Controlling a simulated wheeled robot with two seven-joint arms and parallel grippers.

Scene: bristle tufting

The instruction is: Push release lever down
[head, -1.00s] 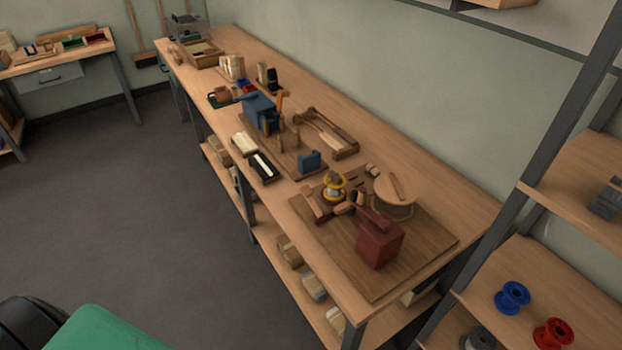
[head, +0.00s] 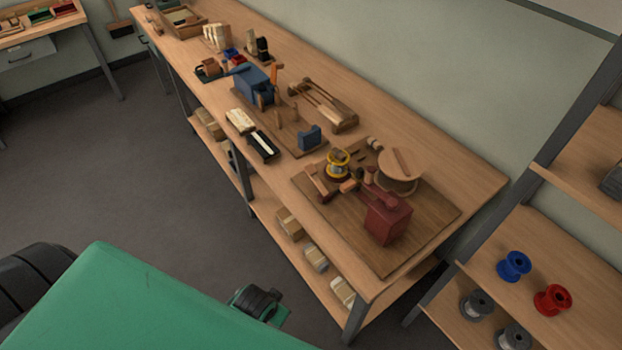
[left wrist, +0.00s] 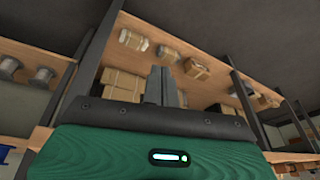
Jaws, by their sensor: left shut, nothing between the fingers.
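On the bench stand a blue machine (head: 254,84) with an upright orange handle (head: 273,76) and a dark red machine (head: 388,218) with a red arm (head: 380,190). I cannot tell for sure which of these parts is the release lever. In the left wrist view my left gripper (left wrist: 161,72) is shut and empty, its two dark fingers together. It points toward a shelf with boxes and touches nothing I can see. The bench-top machines are not clear in that view. My right gripper is in neither view.
A yellow-rimmed spool (head: 338,163) and a round wooden drum (head: 399,170) stand by the red machine. The bench (head: 470,183) has a lower shelf with boxes (head: 315,257). A rack (head: 540,235) with spools stands at right. The floor (head: 110,170) at left is clear.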

